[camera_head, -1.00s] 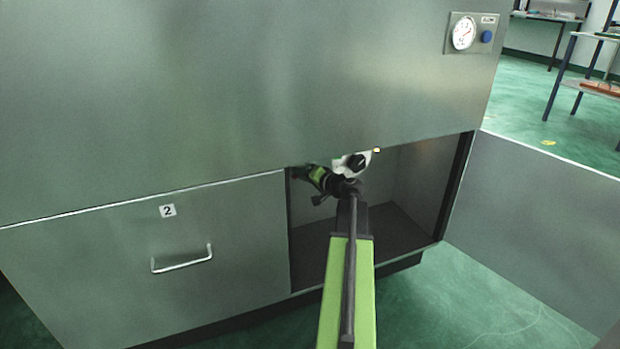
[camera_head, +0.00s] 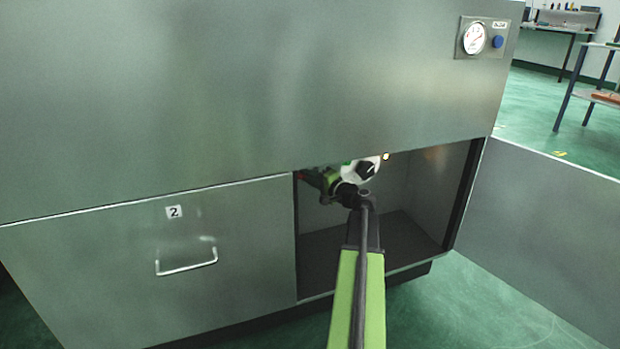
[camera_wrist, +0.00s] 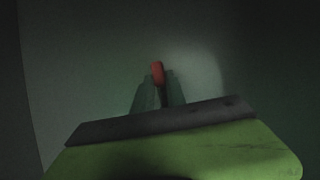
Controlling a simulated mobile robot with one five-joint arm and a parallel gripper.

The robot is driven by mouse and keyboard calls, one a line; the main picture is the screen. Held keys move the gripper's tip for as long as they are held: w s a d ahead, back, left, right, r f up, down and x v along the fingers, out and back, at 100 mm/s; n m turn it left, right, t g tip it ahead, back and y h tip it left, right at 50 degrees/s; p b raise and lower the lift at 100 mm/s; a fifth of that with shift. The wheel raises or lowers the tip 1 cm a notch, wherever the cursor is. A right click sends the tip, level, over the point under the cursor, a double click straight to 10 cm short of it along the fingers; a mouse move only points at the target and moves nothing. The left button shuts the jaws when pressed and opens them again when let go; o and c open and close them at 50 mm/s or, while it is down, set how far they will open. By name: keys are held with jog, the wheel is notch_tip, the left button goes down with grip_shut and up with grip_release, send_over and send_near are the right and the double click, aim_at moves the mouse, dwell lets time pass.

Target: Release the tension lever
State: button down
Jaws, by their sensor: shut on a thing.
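A red piece (camera_wrist: 157,72), which looks like the grip of the tension lever, stands between my gripper's fingertips (camera_wrist: 157,88) in the wrist view. My gripper is shut on it. Only the red end shows; the rest of the lever is hidden by the fingers and the dark. In the head view my gripper (camera_head: 309,177) is inside the upper left of the open compartment (camera_head: 400,228), close under its top edge. A small bit of red (camera_head: 302,175) shows at its tip there.
The compartment's door (camera_head: 550,220) stands open to the right. A closed panel (camera_head: 235,235) numbered 2 with a handle (camera_head: 187,267) is on the left. A gauge (camera_head: 474,38) with a blue button (camera_head: 498,42) is at the upper right. A small light (camera_head: 386,156) glows at the compartment's top edge.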

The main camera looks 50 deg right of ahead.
jog(key=shift+s, duration=0.1)
jog(key=c, duration=1.4)
grip_release()
jog(key=shift+o, duration=0.2)
jog(key=s+a+r+p, duration=0.1)
jog(key=s, duration=1.6)
jog(key=shift+s+a, duration=0.2)
jog(key=shift+a, duration=0.1)
